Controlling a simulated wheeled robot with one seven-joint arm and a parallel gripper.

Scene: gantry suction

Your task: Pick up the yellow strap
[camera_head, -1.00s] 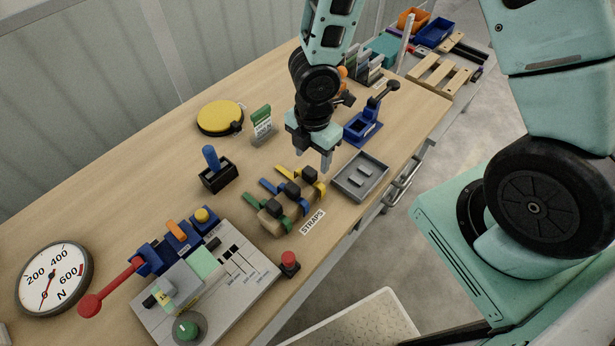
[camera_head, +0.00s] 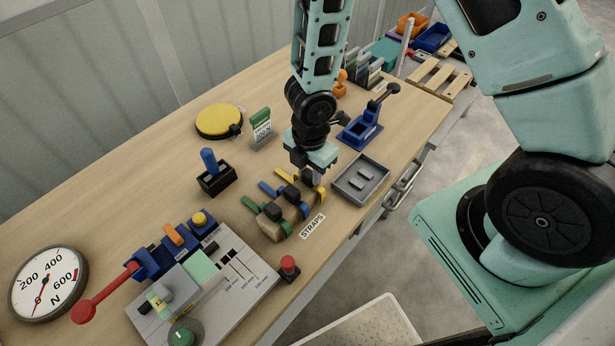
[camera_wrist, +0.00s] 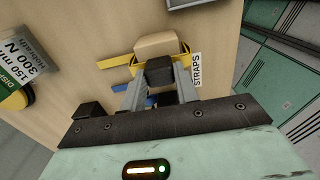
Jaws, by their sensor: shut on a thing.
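The yellow strap (camera_head: 285,175) lies at the far right end of the strap row, with its black buckle (camera_wrist: 158,70) on top of a wooden block. In the wrist view the strap (camera_wrist: 117,61) runs out to the left and its other end drops beside the block at the right. My gripper (camera_head: 307,179) is down over the strap, pointing downward. In the wrist view my gripper's fingers (camera_wrist: 160,85) are on both sides of the black buckle, shut on it. Much of the buckle is hidden by the fingers in the head view.
A blue strap (camera_head: 270,188) and a green strap (camera_head: 252,206) lie close on the left. A grey tray (camera_head: 377,160) stands just right of my gripper. The STRAPS label (camera_head: 312,226) lies in front. A blue clamp fixture (camera_head: 362,133) stands behind the tray.

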